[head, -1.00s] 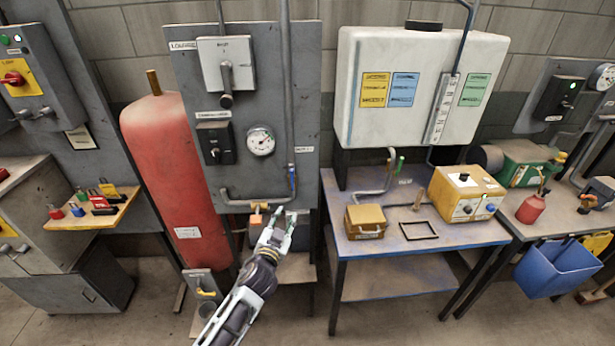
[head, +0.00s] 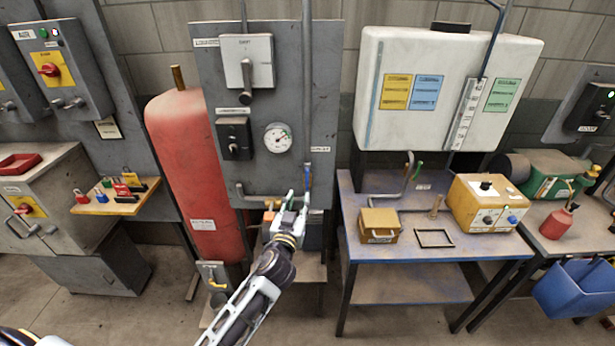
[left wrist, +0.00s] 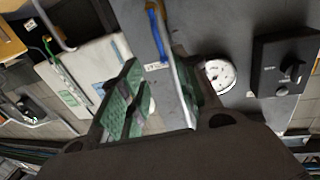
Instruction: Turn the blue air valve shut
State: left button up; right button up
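The blue air valve (head: 308,175) has a narrow blue handle on the vertical pipe at the lower right of the grey panel (head: 210,80). The handle looks roughly in line with the pipe. It also shows at the top of the left wrist view (left wrist: 155,32), beyond the fingertips. My left gripper (head: 292,200) is just below and left of the handle in the head view. Its fingers are apart in the left wrist view (left wrist: 155,90), with nothing clearly held between them. I see no clear contact with the valve. My right gripper is not in view.
A round gauge (head: 278,137) and black switch box (head: 234,138) sit on the panel. A red tank (head: 185,170) stands left of it. A blue-topped bench (head: 390,259) with a yellow box (head: 487,203) and a white tank (head: 450,85) are to the right.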

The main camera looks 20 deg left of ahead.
aim_at(307, 177)
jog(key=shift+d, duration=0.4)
pick_arm(q)
jog(key=shift+w, duration=0.15)
jog(key=shift+w+a+p, duration=0.15)
jog(key=shift+w+p, duration=0.3)
jog(key=shift+w, duration=1.15)
jog(key=shift+w+a+p, duration=0.15)
jog(key=shift+w+p, duration=0.25)
jog(key=shift+w, duration=1.2)
jog(key=shift+w+a+p, duration=0.15)
jog(key=shift+w+p, duration=0.3)
jog(key=shift+w, duration=1.15)
jog(key=shift+w+a+p, duration=0.2)
jog(key=shift+w+p, duration=0.2)
jog(key=shift+w, duration=1.45)
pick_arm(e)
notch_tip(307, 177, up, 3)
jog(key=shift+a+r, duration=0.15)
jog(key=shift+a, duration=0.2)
pick_arm(q)
grip_shut()
